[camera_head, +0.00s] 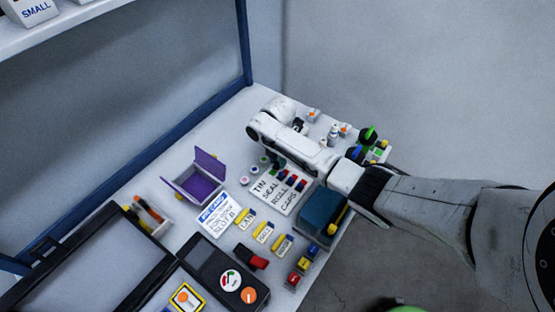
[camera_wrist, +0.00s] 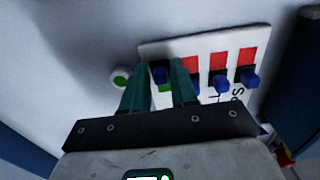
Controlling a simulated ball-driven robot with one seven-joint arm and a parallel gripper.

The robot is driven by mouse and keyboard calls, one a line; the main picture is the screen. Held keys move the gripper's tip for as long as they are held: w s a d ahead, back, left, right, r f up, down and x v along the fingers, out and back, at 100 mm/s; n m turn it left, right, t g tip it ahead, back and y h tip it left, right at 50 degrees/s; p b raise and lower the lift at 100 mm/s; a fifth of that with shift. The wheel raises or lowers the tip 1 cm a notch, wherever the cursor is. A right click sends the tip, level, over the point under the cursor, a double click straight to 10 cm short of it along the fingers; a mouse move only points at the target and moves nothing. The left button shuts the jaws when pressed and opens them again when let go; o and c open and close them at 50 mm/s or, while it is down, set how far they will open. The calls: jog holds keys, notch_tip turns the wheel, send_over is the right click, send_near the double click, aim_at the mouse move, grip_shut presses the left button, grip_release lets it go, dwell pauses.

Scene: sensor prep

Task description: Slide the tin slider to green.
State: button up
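The white slider panel (camera_head: 285,209) lies on the bench, lettered TIN, SEAL, ROLL, CAPS. In the wrist view the panel (camera_wrist: 205,45) shows several blue slider knobs in a row. The leftmost, apparently the tin slider (camera_wrist: 158,71), has its knob at the far end, with a green patch below it. The other knobs sit lower, with red patches bare above them. My gripper (camera_wrist: 162,75) has its teal fingers apart on either side of the leftmost knob; contact cannot be told. In the head view my arm hides most of the fingers.
A round green-centred button (camera_wrist: 120,78) is just left of the panel. A purple open box (camera_head: 196,184), a blue-lettered card (camera_head: 219,214) and a blue bin (camera_head: 320,208) stand around the panel. A black case (camera_head: 75,265) fills the front left. Small parts crowd the back right.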

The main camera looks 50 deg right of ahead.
jog(key=shift+r, duration=0.1)
notch_tip(320, 180, up, 11)
jog(key=p, duration=0.1)
jog(key=shift+f+p, duration=0.2)
jog(key=shift+p, duration=0.2)
dwell(0.4)
jog(key=s+a+f+m+t+y+p, duration=0.1)
jog(key=s+a+m, duration=0.25)
jog(key=a, duration=0.65)
jog(key=s+a+m+t+y, duration=0.15)
jog(key=a+m, duration=0.25)
jog(key=a, duration=0.7)
jog(key=s+d+r+m+h, duration=0.1)
jog(key=s+m, duration=0.4)
jog(key=s, duration=0.5)
jog(key=s+d+r+m+g+h+p, duration=0.1)
jog(key=s+m, duration=0.5)
jog(key=s, duration=0.5)
jog(key=shift+s+d+h+p, duration=0.2)
jog(key=shift+d+h+p, duration=0.1)
jog(key=shift+d+h, duration=0.05)
jog(key=shift+r+g, duration=0.1)
jog(key=shift+g, duration=0.15)
